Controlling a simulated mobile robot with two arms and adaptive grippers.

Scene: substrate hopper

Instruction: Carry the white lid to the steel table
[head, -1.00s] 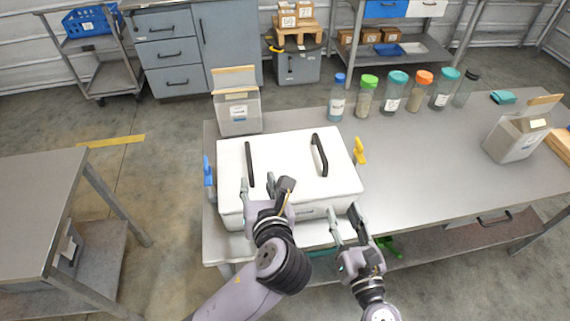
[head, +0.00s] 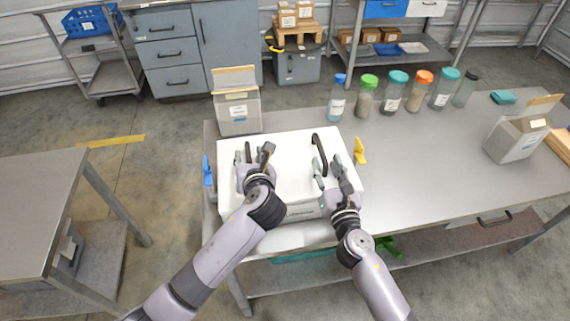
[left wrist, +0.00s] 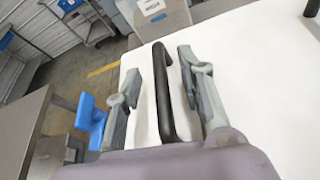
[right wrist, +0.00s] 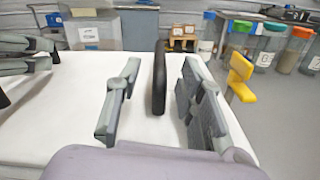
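The white lid (head: 285,150) lies flat on top of a white box (head: 300,213) on the steel workbench. It has two black handles. My left gripper (head: 252,155) is open, with its fingers on either side of the left handle (left wrist: 163,90). My right gripper (head: 329,164) is open, with its fingers on either side of the right handle (right wrist: 159,85). Gaps show between the fingers and the handles in both wrist views. A blue clamp (head: 208,170) stands at the box's left side and a yellow clamp (head: 359,151) at its right side.
A bare steel table (head: 40,200) stands to the left, across a floor gap. A grey container (head: 238,112) stands behind the lid. Several capped bottles (head: 392,92) line the bench's back edge.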

